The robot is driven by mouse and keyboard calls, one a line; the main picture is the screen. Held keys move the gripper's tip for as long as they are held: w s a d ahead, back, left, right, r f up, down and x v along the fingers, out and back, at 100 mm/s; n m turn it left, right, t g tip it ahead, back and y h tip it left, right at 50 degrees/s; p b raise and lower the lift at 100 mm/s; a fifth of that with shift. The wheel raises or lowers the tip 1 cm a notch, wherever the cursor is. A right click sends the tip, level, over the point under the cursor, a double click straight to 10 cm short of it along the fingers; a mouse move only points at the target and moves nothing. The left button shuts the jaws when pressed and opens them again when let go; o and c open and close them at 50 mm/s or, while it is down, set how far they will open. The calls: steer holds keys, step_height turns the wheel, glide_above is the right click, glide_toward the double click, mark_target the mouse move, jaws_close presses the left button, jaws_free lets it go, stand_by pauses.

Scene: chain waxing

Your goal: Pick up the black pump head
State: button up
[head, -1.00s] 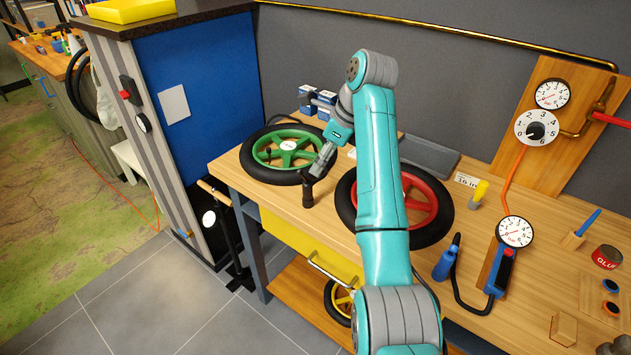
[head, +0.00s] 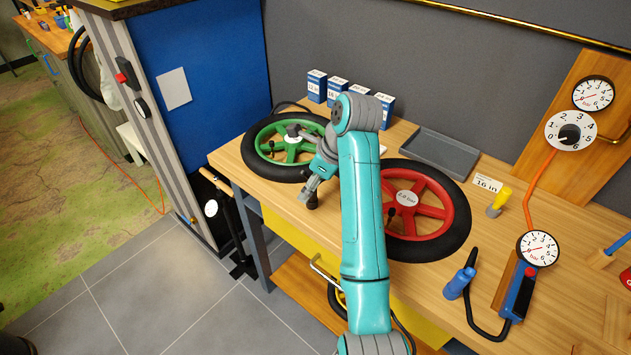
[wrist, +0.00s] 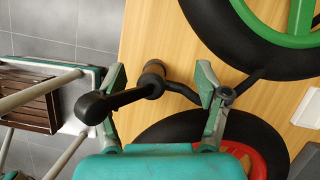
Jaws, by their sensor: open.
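The black pump head (wrist: 128,96) shows in the wrist view, with a rounded end at left, a round knob and a black hose running right. In the head view the pump head (head: 312,202) is a small dark shape at the bench's front edge, partly hidden by my gripper. My gripper (head: 311,190) is low over it. In the wrist view my gripper (wrist: 160,82) is open, with part of the pump head in the gap between its fingers. The rounded end overlaps the left finger in the picture; I cannot tell whether they touch.
A green wheel (head: 262,150) lies behind and left of the gripper, a red wheel (head: 432,212) to its right. Small blue boxes (head: 317,88) and a grey tray (head: 438,150) stand at the back. A blue bottle-like tool (head: 458,284) and gauge (head: 537,249) are at right.

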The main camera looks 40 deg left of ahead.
steer(key=shift+f, duration=0.25)
steer(key=c, duration=1.3)
